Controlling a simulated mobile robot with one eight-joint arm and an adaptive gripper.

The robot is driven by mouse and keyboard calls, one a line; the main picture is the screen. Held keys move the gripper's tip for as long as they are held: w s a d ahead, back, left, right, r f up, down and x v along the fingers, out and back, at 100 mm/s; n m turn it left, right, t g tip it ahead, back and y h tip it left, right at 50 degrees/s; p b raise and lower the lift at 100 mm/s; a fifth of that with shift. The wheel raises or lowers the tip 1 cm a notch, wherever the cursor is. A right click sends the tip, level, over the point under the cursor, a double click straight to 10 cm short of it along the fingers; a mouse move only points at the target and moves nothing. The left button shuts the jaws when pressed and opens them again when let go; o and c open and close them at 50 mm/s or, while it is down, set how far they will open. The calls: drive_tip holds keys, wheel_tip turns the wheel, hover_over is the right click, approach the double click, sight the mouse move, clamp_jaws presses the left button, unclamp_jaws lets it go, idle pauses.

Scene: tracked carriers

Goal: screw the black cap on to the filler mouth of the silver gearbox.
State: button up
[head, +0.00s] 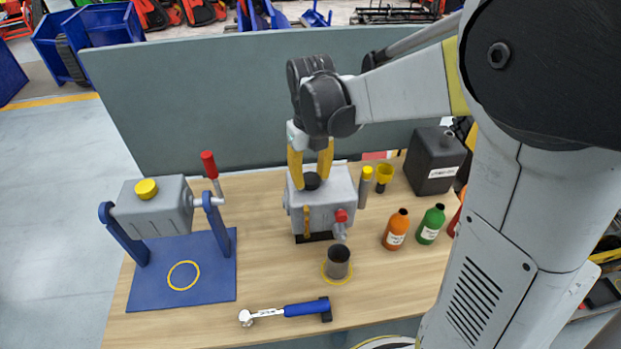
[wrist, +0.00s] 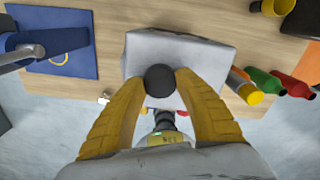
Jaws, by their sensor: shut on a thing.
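The silver gearbox (head: 335,195) stands on the wooden table, with a red-knobbed tap low on its front. The black cap (head: 312,181) is at the top of the gearbox, between the yellow fingers of my gripper (head: 311,178). In the wrist view the fingers of my gripper (wrist: 160,82) are shut on the round black cap (wrist: 160,78), over the pale top of the gearbox (wrist: 200,52). The filler mouth is hidden under the cap and fingers. I cannot tell whether the cap is seated on it.
A grey cup (head: 338,263) stands in a yellow ring before the gearbox. A blue-handled wrench (head: 300,309) lies at the front edge. Another grey box with a yellow cap (head: 146,189) hangs on a blue stand at left. Orange (head: 396,230) and green (head: 431,224) bottles stand right.

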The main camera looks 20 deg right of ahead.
drive_tip(key=o, duration=1.3)
drive_tip(key=n, duration=0.6)
drive_tip(key=shift+n, duration=0.4)
drive_tip(key=n, duration=2.2)
drive_tip(key=shift+n, duration=0.3)
